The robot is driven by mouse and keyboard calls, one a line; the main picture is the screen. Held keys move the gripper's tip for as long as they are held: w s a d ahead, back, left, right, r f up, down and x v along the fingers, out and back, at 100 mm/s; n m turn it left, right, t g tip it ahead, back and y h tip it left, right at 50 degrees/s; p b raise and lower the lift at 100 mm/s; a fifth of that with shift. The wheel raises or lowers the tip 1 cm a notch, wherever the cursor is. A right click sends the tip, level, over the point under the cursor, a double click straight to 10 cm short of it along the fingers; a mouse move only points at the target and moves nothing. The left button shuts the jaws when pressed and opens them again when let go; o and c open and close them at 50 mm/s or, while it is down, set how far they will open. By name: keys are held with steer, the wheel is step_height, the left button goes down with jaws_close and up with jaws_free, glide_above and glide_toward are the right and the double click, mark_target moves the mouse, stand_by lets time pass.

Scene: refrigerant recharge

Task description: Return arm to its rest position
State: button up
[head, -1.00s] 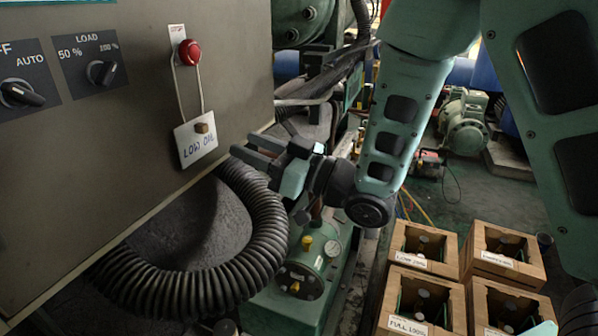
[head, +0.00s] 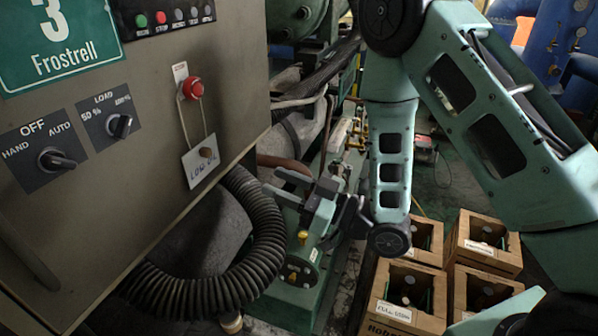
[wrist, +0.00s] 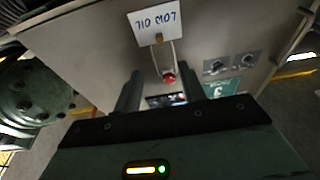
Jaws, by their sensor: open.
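My gripper (head: 283,183) is open and empty in the head view, in front of the lower right edge of the grey control cabinet (head: 120,165). Its fingers point left toward the cabinet. My arm bends above it and comes in from the right. In the wrist view my gripper (wrist: 160,95) has its two fingers apart, with nothing between them but the cabinet behind. A white "LOW OIL" tag (head: 200,160) hangs by a cord from the red button (head: 193,88). The tag also shows upside down in the wrist view (wrist: 153,25), beyond the fingers.
A thick black corrugated hose (head: 262,235) curves below the cabinet. Blue tanks (head: 570,50) stand at the back right.

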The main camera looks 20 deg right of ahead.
step_height(320, 180, down, 3)
steer(key=a+n+g+h+b, duration=0.1)
steer(key=a+g+h, duration=0.25)
steer(key=h, duration=0.25)
steer(key=s+d+r+m+g+h, duration=0.2)
steer(key=s+d+g+h, duration=0.1)
steer(key=s, duration=0.8)
steer(key=s+d+r+m+g+h, duration=0.1)
steer(key=s+d+r+g+h, duration=0.2)
steer(key=s+g+h, duration=0.3)
steer(key=s, duration=0.5)
steer(key=shift+m+h, duration=0.3)
steer(key=shift+m, duration=0.1)
steer(key=shift+d, duration=0.1)
stand_by(1.9)
